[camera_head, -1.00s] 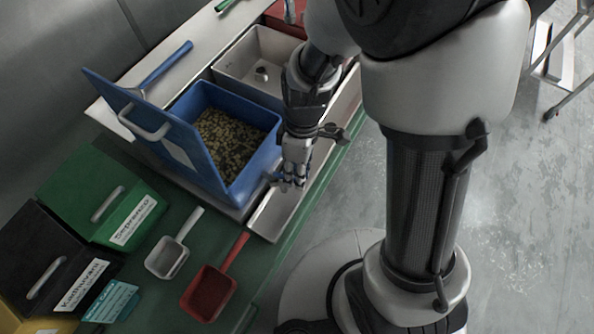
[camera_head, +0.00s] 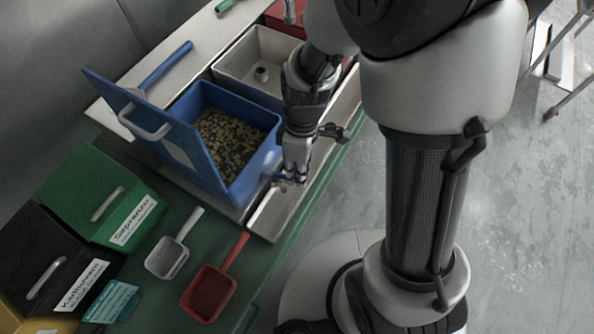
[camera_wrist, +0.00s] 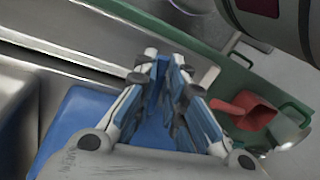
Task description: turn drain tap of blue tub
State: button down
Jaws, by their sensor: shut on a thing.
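The blue tub (camera_head: 262,166) stands with its lid (camera_head: 160,133) raised and a heap of beans (camera_head: 232,143) inside. In the head view my gripper (camera_head: 291,178) is at the tub's front right side, low over the white trough (camera_head: 262,226). A small blue piece, the drain tap (camera_head: 279,177), shows at the fingertips and is mostly hidden by them. In the wrist view my gripper (camera_wrist: 172,75) is shut on the tap, with its fingers close together. The tub's blue wall (camera_wrist: 80,120) lies beside and below the fingers there.
A white sink (camera_head: 235,66) is behind the tub. A white scoop (camera_head: 167,257) and a red scoop (camera_head: 208,292) lie on the green bench at the front, next to a green bin (camera_head: 95,190) and a black bin (camera_head: 45,260). The trough's front end is clear.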

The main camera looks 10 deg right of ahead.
jog(key=shift+w+a+n+h+p, duration=0.1)
jog(key=shift+w+n+h+p, duration=0.3)
jog(key=shift+w+n, duration=0.9)
jog(key=shift+w+a+n+h+p, duration=0.2)
jog(key=shift+w+n+p, duration=0.35)
jog(key=shift+n, duration=1.7)
jog(key=shift+w+a+n+h+p, duration=0.1)
jog(key=shift+w+n+h+p, duration=0.4)
jog(key=shift+n, duration=1.25)
jog(key=shift+w, duration=0.25)
jog(key=c, duration=1.7)
grip_release()
jog(key=shift+o, duration=0.2)
jog(key=v, duration=1.2)
jog(key=shift+d, duration=0.2)
